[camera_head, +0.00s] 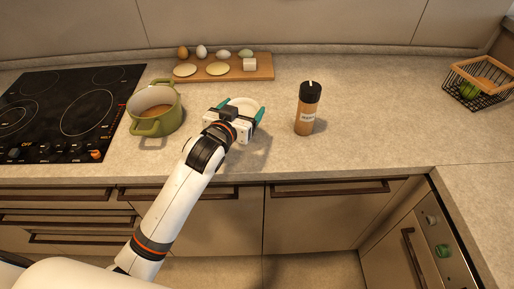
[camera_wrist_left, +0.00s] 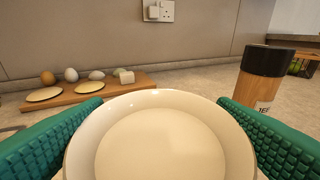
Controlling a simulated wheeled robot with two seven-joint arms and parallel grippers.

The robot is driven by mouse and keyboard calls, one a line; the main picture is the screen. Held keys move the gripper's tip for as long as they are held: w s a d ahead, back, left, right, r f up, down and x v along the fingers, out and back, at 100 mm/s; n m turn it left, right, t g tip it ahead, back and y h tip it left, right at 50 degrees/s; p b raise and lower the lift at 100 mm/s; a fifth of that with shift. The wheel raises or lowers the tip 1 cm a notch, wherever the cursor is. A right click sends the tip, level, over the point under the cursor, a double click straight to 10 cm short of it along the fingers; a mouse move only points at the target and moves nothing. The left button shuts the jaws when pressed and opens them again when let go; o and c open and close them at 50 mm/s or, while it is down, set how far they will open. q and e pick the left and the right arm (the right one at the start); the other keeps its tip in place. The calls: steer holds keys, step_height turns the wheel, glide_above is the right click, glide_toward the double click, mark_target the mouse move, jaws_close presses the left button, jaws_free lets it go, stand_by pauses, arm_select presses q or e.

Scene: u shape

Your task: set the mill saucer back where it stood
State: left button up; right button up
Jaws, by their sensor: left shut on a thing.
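The mill saucer, a round cream dish (camera_wrist_left: 160,142), sits between the green fingers of my left gripper (camera_head: 238,112). The left gripper is shut on it, with a finger on each side of the rim. In the head view the saucer (camera_head: 241,102) shows only in part beyond the gripper, over the counter; I cannot tell if it touches the surface. The pepper mill (camera_head: 308,108), brown with a black top, stands upright to the right of the gripper, apart from it. It also shows at the right in the left wrist view (camera_wrist_left: 258,82). My right gripper is not in view.
A green pot (camera_head: 155,112) stands left of the gripper, beside the black cooktop (camera_head: 70,105). A wooden board (camera_head: 248,71) with eggs and round pieces lies behind. A wire basket (camera_head: 480,88) is at the far right. The counter right of the mill is clear.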

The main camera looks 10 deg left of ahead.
arm_select(q)
steer(key=shift+w+a+f, duration=0.1)
steer(key=shift+w+f, duration=0.3)
steer(key=shift+f, duration=0.25)
steer(key=shift+w+a+f, duration=0.1)
steer(key=shift+w+f, duration=0.3)
steer(key=shift+f, duration=0.2)
step_height(320, 180, down, 3)
steer(key=shift+a, duration=0.1)
step_height(320, 180, down, 4)
steer(key=shift+s+r, duration=0.1)
steer(key=shift+f, duration=0.5)
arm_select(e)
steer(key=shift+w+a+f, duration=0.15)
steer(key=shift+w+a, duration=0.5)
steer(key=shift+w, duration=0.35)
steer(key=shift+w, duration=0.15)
arm_select(q)
steer(key=o, duration=1)
steer(key=shift+f, duration=0.15)
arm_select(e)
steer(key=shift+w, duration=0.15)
